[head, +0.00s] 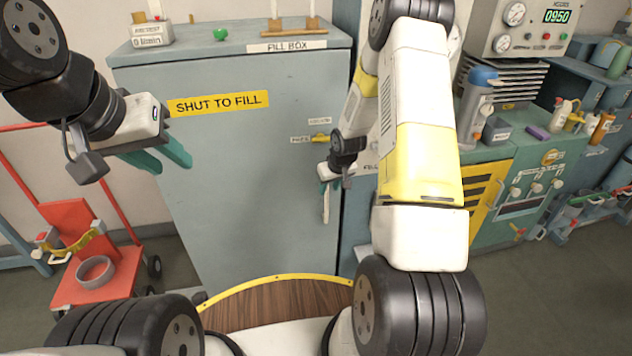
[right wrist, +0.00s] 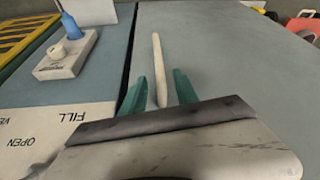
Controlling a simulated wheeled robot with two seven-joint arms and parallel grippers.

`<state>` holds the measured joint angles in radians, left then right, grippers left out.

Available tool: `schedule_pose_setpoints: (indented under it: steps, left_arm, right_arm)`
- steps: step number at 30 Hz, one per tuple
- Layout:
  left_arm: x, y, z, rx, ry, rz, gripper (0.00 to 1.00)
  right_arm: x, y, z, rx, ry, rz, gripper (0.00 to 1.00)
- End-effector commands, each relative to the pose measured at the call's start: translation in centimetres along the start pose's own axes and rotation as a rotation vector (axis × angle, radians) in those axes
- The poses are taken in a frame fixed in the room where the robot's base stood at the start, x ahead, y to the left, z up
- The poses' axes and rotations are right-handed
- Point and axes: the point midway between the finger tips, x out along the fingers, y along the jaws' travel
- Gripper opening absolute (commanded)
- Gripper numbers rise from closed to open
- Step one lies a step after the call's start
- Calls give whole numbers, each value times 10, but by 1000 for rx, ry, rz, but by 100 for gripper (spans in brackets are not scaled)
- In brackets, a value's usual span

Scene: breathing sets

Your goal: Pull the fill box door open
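The fill box (head: 319,45) is a tall grey-blue cabinet in the middle of the head view. Its door (head: 240,190) looks shut and carries a yellow "SHUT TO FILL" sign (head: 218,103). A pale vertical handle (head: 327,205) is near the door's right edge. My right gripper (head: 334,186) is at that handle. In the right wrist view the handle (right wrist: 157,65) lies between the two teal fingers (right wrist: 159,90), with gaps on both sides, so the gripper is open. My left gripper (head: 165,158) is open and empty in front of the door's upper left.
A red cart (head: 95,268) stands at the left. A green-teal bench (head: 535,190) with gauges and bottles is at the right. Small items, including a green knob (head: 221,34), sit on top of the fill box. A wooden, yellow-edged surface (head: 275,302) is low in front.

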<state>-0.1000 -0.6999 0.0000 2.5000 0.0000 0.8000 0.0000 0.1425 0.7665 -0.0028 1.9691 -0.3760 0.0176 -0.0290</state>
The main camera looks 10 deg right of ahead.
Motion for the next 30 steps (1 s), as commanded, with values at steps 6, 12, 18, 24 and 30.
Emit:
schedule_pose_setpoints:
  steps: [6,12,18,24,30]
  left_arm:
    - [0,0,0,0,0,0,36]
    - [0,0,0,0,0,0,36]
    - [0,0,0,0,0,0,36]
    - [0,0,0,0,0,0,36]
    - [0,0,0,0,0,0,36]
  right_arm:
    - [23,0,3,-2,-3,-4,36]
    - [55,0,3,-2,-4,-3,36]
    - [78,0,2,-1,-1,-2,36]
    - [84,0,2,-1,-1,-2,36]
    - [84,0,2,-1,-2,-2,28]
